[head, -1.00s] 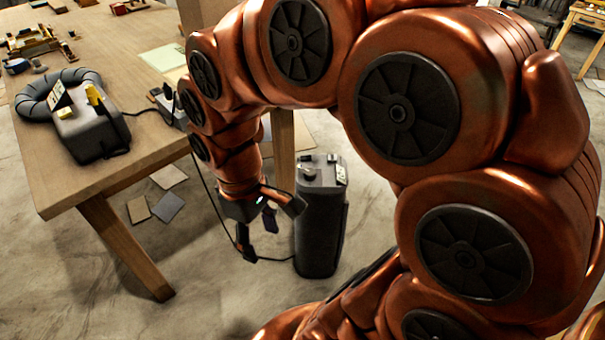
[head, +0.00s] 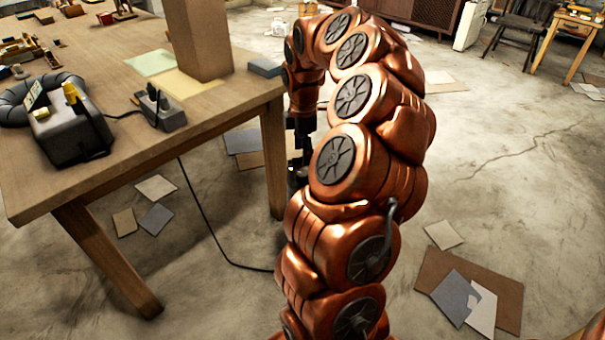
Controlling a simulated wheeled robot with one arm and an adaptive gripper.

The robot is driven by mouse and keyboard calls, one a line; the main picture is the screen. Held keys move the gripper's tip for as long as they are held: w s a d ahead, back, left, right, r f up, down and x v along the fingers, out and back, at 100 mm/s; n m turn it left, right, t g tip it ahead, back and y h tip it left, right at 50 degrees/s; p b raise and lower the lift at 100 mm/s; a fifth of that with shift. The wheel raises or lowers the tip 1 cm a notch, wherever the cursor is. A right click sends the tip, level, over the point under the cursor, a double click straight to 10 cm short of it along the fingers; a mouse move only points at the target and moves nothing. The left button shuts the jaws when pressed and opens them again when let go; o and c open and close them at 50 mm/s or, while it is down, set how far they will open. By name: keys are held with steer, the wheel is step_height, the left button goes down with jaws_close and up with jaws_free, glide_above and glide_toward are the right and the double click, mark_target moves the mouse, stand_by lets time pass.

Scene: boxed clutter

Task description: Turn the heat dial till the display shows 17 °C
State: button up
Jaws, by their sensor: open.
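The dark floor heater (head: 293,181) stands right of the table leg. Only a small part of its upper left side shows; my arm covers the rest. Its heat dial and its display cannot be made out, so no temperature can be read. My gripper (head: 301,140) is open and points down, just above the heater's top. It is small and partly covered by my arm. I cannot tell whether its fingers touch the dial or stand apart from it.
The wooden table (head: 195,125) is at left, with a grey device (head: 68,130), a power strip (head: 160,110) and a tall wooden block (head: 199,40). A black cable (head: 212,232) runs along the floor to behind my arm. Papers and a brown board (head: 500,290) lie on otherwise clear floor at right.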

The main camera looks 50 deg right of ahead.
mark_target(303, 173)
step_height(303, 173, down, 8)
steer(key=shift+r+b, duration=0.15)
steer(key=shift+b, duration=0.5)
steer(key=c, duration=1.2)
